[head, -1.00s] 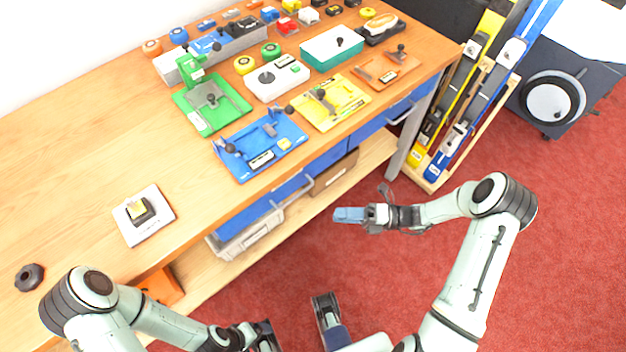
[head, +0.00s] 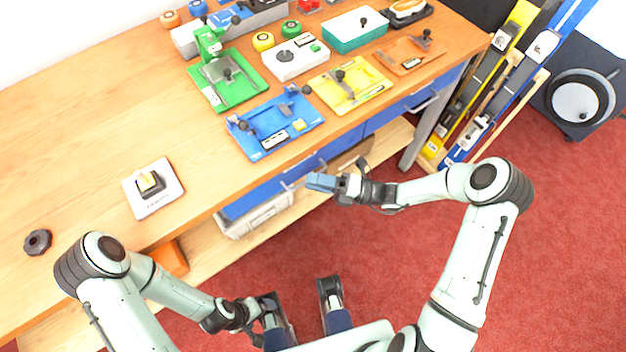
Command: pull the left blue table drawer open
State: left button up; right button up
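The left blue drawer (head: 255,199) is under the table's front edge, its front in line with the table, and it looks shut. Its grey bar handle (head: 290,185) is partly hidden near my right gripper. My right gripper (head: 321,182) is just right of the handle in the picture, its blue-grey fingertips pointing left toward the drawer front. The fingers overlap from this angle, so their gap and any contact with the handle cannot be told. My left gripper (head: 268,312) is low in the picture, away from the drawer, its fingers unclear.
A second blue drawer (head: 392,116) is further right. A lower shelf (head: 205,254) holds a pale bin (head: 256,217) and an orange box (head: 170,258). Coloured fixtures, including a blue one (head: 274,126), stand on the table (head: 95,135). Red floor (head: 395,250) in front is clear.

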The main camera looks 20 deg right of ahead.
jog(key=shift+w+a+r, duration=0.1)
jog(key=shift+w+a, duration=0.1)
jog(key=shift+a, duration=0.2)
jog(key=shift+c, duration=0.3)
grip_shut()
